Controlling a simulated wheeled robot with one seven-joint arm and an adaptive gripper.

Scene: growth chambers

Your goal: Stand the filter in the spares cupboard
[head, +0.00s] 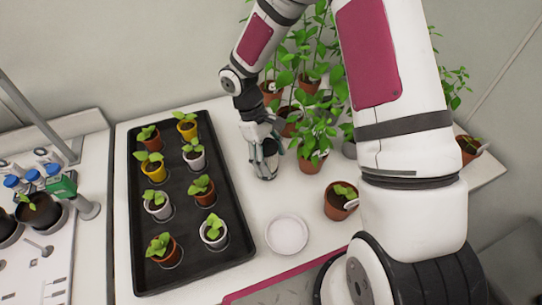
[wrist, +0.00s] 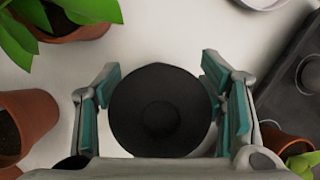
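A dark round thing (wrist: 160,108) with a smaller circle at its middle lies between my gripper's fingers in the wrist view; it may be the filter, seen end-on. My gripper (head: 266,166) is low over the white bench, right of the black tray, with its fingers pointing down. Its teal-padded fingers (wrist: 161,85) flank the round thing on both sides, close to its edge. Whether they press on it or stand just clear cannot be told. In the head view the gripper mostly hides what is between its fingers. No cupboard can be made out in either view.
The black tray (head: 137,230) of potted seedlings is left of my gripper. Tall leafy potted plants (head: 310,165) crowd close behind and right of it. A white saucer (head: 287,234) and a small potted seedling (head: 341,200) are nearer the front. A lab bench (head: 90,155) stands far left.

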